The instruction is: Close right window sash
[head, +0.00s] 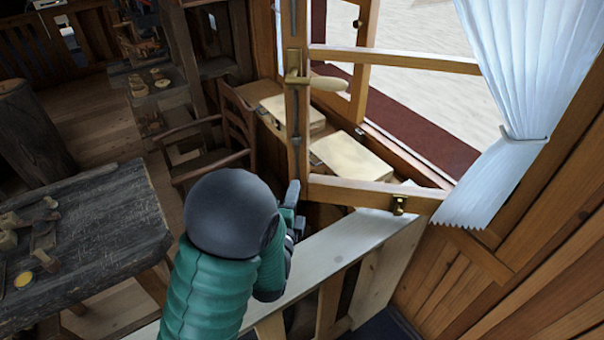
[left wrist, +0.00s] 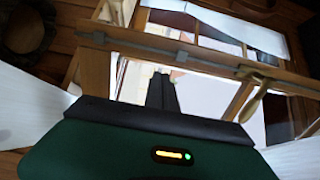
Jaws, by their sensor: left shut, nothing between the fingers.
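The right window sash (head: 378,192) is a wooden frame standing open into the room. Its free upright edge is near the picture's middle and its other side runs toward the white curtain. A brass catch with a pale handle (head: 328,84) sits on that edge; the handle also shows in the left wrist view (left wrist: 254,102). My left gripper (head: 293,194) is shut and empty, close beside the lower end of the free edge; I cannot tell whether it touches. Its dark fingers show in the left wrist view (left wrist: 162,92), in front of the sash. My right gripper is out of view.
A white curtain (head: 525,75) hangs tied at the right. A pale sloping board (head: 335,245) lies below the sash. Wooden boxes (head: 355,157) stand behind it. A chair (head: 215,140) and a dark workbench (head: 85,235) with small items are at the left.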

